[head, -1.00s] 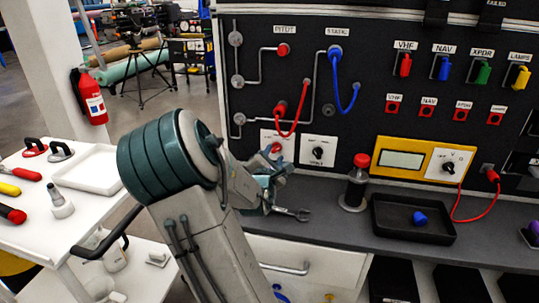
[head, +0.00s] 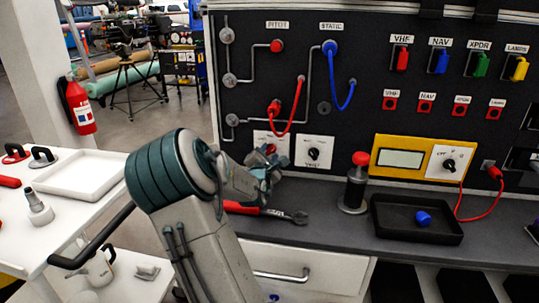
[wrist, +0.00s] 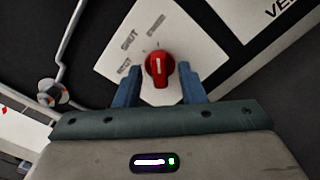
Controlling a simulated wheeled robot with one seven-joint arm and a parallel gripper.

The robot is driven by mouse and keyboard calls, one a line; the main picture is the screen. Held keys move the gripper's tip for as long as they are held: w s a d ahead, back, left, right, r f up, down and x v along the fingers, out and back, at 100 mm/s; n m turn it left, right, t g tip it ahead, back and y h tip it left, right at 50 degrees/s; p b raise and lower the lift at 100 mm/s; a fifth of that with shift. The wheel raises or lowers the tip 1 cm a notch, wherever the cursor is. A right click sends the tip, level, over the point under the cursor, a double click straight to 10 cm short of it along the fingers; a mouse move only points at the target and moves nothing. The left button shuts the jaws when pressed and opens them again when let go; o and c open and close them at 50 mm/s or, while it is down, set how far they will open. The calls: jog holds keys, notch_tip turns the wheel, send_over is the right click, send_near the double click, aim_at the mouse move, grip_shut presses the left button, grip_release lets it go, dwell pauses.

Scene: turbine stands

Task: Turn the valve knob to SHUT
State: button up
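The red valve knob (wrist: 160,70) sits on a white label plate (wrist: 112,66) on the dark panel. In the wrist view its white pointer line points roughly up, toward the right-hand label, which is too blurred to read. The SHUT label (wrist: 130,40) is up and left of the knob. My gripper (wrist: 161,88) is open, with one blue finger on each side of the knob and a gap visible on both sides. In the head view my gripper (head: 268,176) is close to the panel, and the red knob (head: 270,149) shows partly behind it.
A black selector knob (head: 314,153) is just right of the valve plate. A red-handled wrench (head: 275,212) lies on the worktop below my gripper. A red-capped cylinder (head: 353,190) and a black tray (head: 385,222) stand further right. A red hose (head: 293,112) hangs above.

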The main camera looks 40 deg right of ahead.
jog(key=shift+w+d, duration=0.35)
jog(key=shift+d, duration=0.1)
jog(key=shift+c, duration=0.3)
